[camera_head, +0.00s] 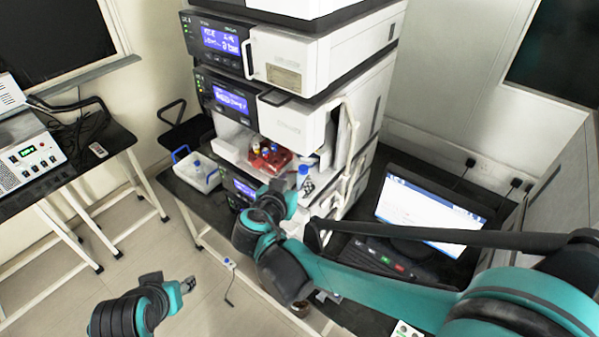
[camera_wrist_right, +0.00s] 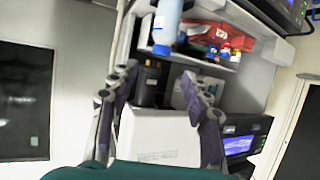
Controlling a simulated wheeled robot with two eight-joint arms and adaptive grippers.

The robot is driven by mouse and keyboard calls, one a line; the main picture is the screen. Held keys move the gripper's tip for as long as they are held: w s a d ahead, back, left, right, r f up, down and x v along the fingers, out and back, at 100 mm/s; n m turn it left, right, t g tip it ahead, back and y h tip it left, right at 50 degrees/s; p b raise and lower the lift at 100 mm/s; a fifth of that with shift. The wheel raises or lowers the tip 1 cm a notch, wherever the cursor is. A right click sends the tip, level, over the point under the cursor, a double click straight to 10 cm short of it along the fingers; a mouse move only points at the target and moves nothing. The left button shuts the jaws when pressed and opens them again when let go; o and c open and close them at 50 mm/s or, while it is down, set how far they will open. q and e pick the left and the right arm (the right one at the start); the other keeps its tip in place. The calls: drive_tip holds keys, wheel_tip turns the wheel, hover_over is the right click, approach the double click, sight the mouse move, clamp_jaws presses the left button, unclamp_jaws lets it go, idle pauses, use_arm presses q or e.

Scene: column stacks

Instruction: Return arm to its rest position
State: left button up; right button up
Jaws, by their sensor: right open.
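My right arm (camera_head: 370,285) reaches in from the right, with its wrist in front of the instrument stack (camera_head: 300,60). My right gripper (camera_head: 300,192) is partly hidden by the wrist in the head view. In the right wrist view, the right gripper (camera_wrist_right: 160,76) has its two fingers spread apart, with nothing held between them. My left gripper (camera_head: 186,285) is low at the bottom left, over the floor and apart from the furniture. Its fingers are too small to read.
A red rack (camera_head: 270,160) with vials and a blue-capped bottle (camera_head: 303,177) stand in the open bay; the bottle also shows in the wrist view (camera_wrist_right: 167,25). Floor lies clear at lower left.

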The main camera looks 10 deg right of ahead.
drive_tip(key=s+d+f+n+g+y+b, duration=0.2)
drive_tip(key=s+f+n+y+b, duration=0.1)
drive_tip(key=s+f+b, duration=0.6)
drive_tip(key=s+d+f+n+g+y+b, duration=0.2)
drive_tip(key=s+f+b, duration=0.7)
drive_tip(key=f, duration=0.8)
drive_tip(key=shift+s+d+n+y+b, duration=0.15)
drive_tip(key=shift+d+n+y+b, duration=0.25)
drive_tip(key=shift+n+y+b, duration=0.45)
